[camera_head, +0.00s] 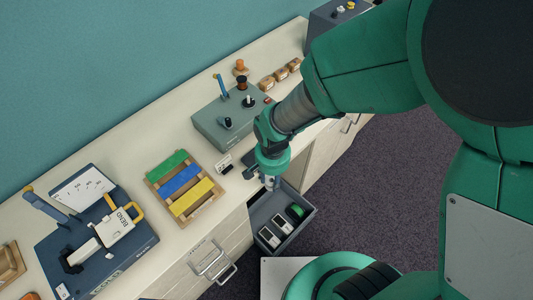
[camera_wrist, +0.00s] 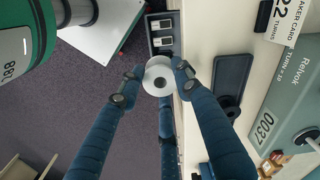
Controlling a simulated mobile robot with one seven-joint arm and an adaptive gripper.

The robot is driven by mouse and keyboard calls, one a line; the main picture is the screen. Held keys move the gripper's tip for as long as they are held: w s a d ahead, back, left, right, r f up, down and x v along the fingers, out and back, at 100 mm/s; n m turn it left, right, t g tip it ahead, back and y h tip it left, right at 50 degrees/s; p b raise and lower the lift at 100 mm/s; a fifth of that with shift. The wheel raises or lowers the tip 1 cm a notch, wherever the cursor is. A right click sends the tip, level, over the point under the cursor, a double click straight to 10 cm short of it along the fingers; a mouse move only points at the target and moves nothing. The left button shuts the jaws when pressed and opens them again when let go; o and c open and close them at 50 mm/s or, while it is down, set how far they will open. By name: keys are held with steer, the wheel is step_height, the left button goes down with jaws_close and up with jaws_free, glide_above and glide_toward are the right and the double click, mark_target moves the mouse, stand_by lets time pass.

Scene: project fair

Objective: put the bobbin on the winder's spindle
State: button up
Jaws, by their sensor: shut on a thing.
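My gripper (camera_wrist: 158,78) is shut on a pale bobbin (camera_wrist: 158,68), which shows as a white disc with a dark centre hole between the fingertips in the wrist view. In the head view my gripper (camera_head: 270,176) holds it above the open drawer at the counter's front edge. The winder (camera_head: 212,131) is a grey-green box on the counter, behind and left of my gripper. An upright spindle (camera_head: 248,100) with a pale base and dark tip stands on its top. Part of the winder (camera_wrist: 290,105) also shows at the right of the wrist view.
The open drawer (camera_head: 311,215) below holds a green roll (camera_head: 296,211) and dark items with pale labels. A dark tray (camera_wrist: 232,72) and a card (camera_wrist: 287,22) lie before the winder. A slatted wooden rack (camera_head: 210,207) and a blue bending machine (camera_head: 130,250) stand left.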

steer(key=w+a+r+p, duration=0.3)
steer(key=w+r, duration=0.1)
steer(key=w, duration=0.5)
steer(key=w+a+r+p, duration=0.3)
steer(key=w+r, duration=0.1)
steer(key=w, duration=0.5)
step_height(320, 180, up, 6)
steer(key=f+p, duration=0.1)
steer(key=p, duration=0.5)
glide_above(248, 100)
steer(key=shift+w+d+r, duration=0.1)
steer(key=shift+w+r, duration=0.15)
steer(key=shift+w, duration=0.05)
steer(key=shift+f, duration=0.15)
steer(key=shift+f+b, duration=1)
steer(key=shift+f, duration=1.75)
steer(key=shift+f+b, duration=1.25)
steer(key=shift+f, duration=1.1)
